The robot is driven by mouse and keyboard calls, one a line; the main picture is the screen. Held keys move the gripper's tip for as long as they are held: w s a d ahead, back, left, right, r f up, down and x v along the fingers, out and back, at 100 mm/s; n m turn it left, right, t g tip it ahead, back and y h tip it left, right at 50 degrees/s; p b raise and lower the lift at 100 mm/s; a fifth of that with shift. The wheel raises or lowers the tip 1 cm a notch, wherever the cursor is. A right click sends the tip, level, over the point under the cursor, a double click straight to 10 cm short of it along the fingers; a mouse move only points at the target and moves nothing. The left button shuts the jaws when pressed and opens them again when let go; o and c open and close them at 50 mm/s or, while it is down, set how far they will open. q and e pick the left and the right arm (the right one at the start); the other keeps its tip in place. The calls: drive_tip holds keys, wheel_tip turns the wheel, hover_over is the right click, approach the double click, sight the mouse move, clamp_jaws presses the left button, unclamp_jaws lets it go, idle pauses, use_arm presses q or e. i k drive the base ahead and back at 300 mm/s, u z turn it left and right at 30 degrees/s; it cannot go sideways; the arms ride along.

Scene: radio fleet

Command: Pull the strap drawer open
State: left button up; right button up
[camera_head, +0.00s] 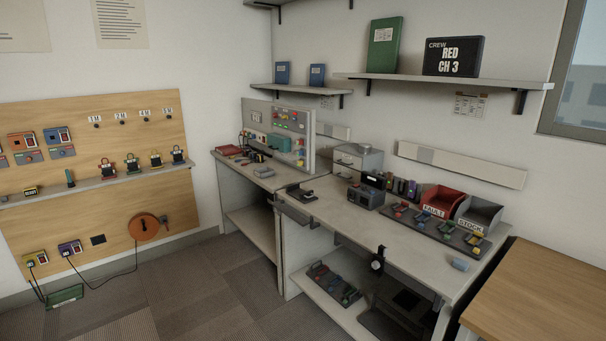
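A small grey drawer unit (357,160) stands at the back of the long bench, against the wall. Its front looks shut, with small dark handles. Under the bench's front edge is a grey panel (292,213) that may be a drawer front; it looks flush. I cannot read any label that says which one is the strap drawer. Neither of my grippers shows in the head view.
The long bench (345,213) carries a dark radio charger (366,195), a red FAULT bin (441,199) and a grey STOCK bin (478,214). A wooden table (540,295) stands at the lower right. The carpet (200,295) before the benches is clear.

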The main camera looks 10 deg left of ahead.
sight(343, 172)
drive_tip(key=u, duration=0.65)
drive_tip(key=i, duration=2.55)
drive_tip(key=z, duration=2.25)
